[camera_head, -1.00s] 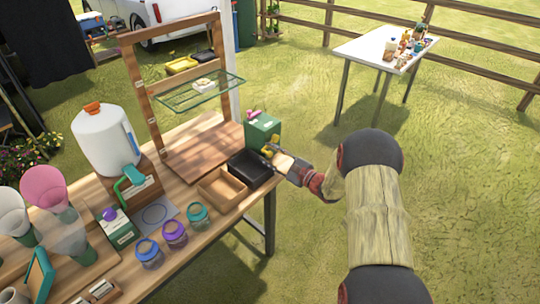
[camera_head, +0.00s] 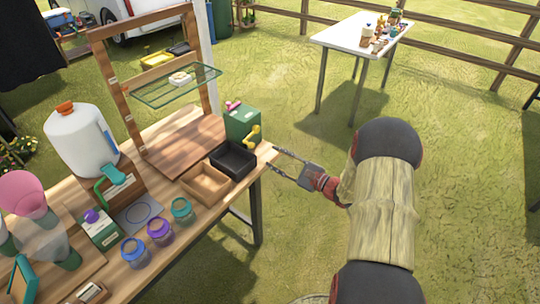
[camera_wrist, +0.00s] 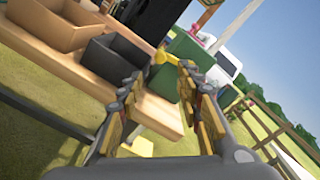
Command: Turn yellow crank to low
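The yellow crank (camera_head: 254,135) is on the right side of a green box (camera_head: 240,120) at the table's right end. Its arm tilts up in the head view. My gripper (camera_head: 271,156) is open and empty, just off the table's right edge, with its fingers pointing toward the box. A gap separates the fingertips from the crank. In the wrist view, the crank (camera_wrist: 164,57) shows beyond and between the two spread fingers (camera_wrist: 160,76), in front of the green box (camera_wrist: 181,62). Any low marking is too small to read.
A black tray (camera_head: 233,163) and a wooden tray (camera_head: 206,185) stand in front of the box. A pink knob (camera_head: 233,105) tops the box. A wooden frame with a green wire shelf (camera_head: 176,90) stands behind. Open grass lies to the right.

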